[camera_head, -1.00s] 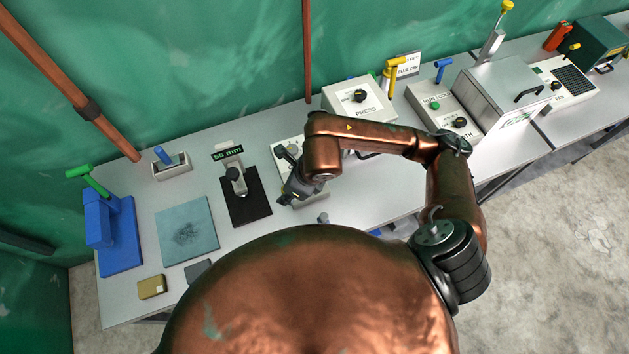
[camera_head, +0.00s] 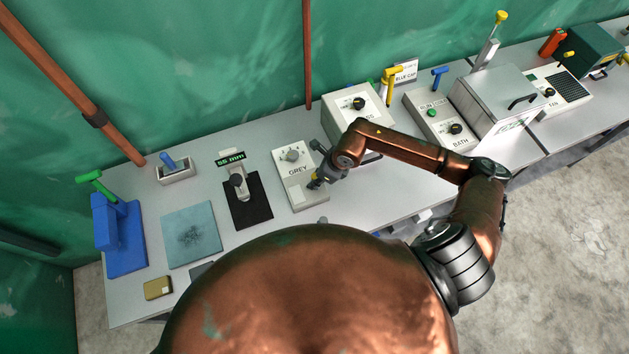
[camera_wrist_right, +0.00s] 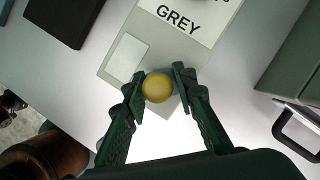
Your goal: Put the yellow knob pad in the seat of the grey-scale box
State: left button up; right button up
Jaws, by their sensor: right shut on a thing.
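The grey-scale box (camera_head: 295,190) is a pale box marked GREY with a dial on its upper part; its label end also shows in the right wrist view (camera_wrist_right: 175,43). My right gripper (camera_head: 314,184) is over the right side of the box's near part. In the right wrist view its fingers (camera_wrist_right: 159,88) are shut on the round yellow knob (camera_wrist_right: 158,87) of the pad. I cannot tell whether the pad touches the box. My left gripper is out of view.
A black mat (camera_head: 257,214) with the 55 mm stand lies left of the box. The PRESS box (camera_head: 338,103) stands behind and right of my gripper. A blue-grey mat (camera_head: 191,236) and a small yellowish block (camera_head: 157,288) lie farther left.

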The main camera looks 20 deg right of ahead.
jog(key=shift+s+a+f+p, duration=0.1)
jog(key=shift+f+p, duration=0.25)
jog(key=shift+f, duration=0.7)
jog(key=shift+f, duration=0.1)
jog(key=o, duration=1)
jog(key=shift+o, duration=0.2)
jog(key=b+v, duration=0.3)
jog(key=v, duration=0.9)
